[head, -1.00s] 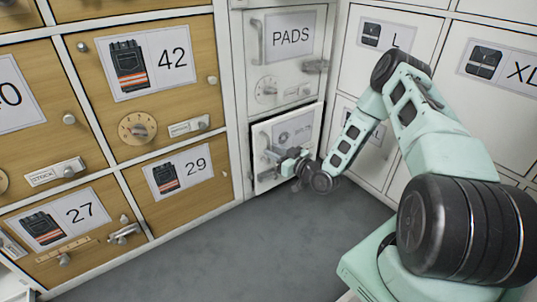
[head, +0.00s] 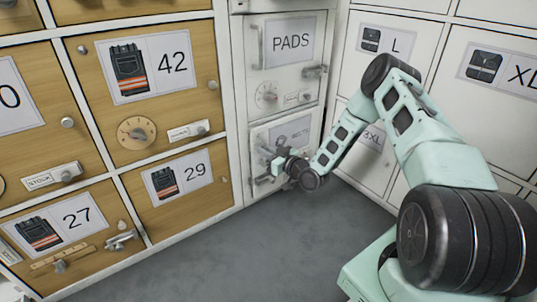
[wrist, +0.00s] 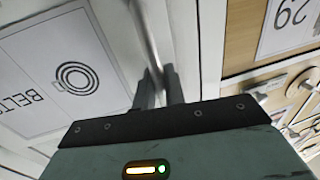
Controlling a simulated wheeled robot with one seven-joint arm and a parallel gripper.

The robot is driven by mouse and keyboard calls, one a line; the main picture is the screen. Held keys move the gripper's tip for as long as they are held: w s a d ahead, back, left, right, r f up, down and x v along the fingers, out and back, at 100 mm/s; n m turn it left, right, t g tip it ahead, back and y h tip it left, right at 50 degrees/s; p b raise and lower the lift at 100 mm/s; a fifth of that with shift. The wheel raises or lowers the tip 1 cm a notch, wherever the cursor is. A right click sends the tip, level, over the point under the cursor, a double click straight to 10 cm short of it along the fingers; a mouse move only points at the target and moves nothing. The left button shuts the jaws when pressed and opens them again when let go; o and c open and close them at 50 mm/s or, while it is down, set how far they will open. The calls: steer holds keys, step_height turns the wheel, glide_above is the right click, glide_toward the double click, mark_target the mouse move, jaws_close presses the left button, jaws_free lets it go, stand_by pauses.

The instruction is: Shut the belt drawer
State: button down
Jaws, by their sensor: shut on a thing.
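The belt drawer (head: 295,132) is the white front under the PADS front in the head view; it looks flush or nearly flush with the cabinet. Its BELTS label with a coiled-belt picture shows upside down in the wrist view (wrist: 60,75). My gripper (head: 274,165) is at the left side of this front, low down. In the wrist view my gripper (wrist: 160,88) is shut on the drawer's metal bar handle (wrist: 148,38). My gripper and wrist hide part of the handle and the lower front.
The PADS front (head: 290,65), with a handle, dial and latch, is directly above. Wooden fronts marked 42 (head: 150,65), 29 (head: 180,185) and 27 (head: 60,225) stand to the left. White L and XL fronts are at right. The grey floor (head: 230,255) is clear.

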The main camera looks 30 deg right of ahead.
steer(key=shift+d+x, duration=0.25)
steer(key=shift+x, duration=0.95)
steer(key=shift+w, duration=0.1)
steer(key=c, duration=1.6)
jaws_free()
steer(key=p+v, duration=0.7)
steer(key=v, duration=1)
steer(key=shift+d, duration=0.1)
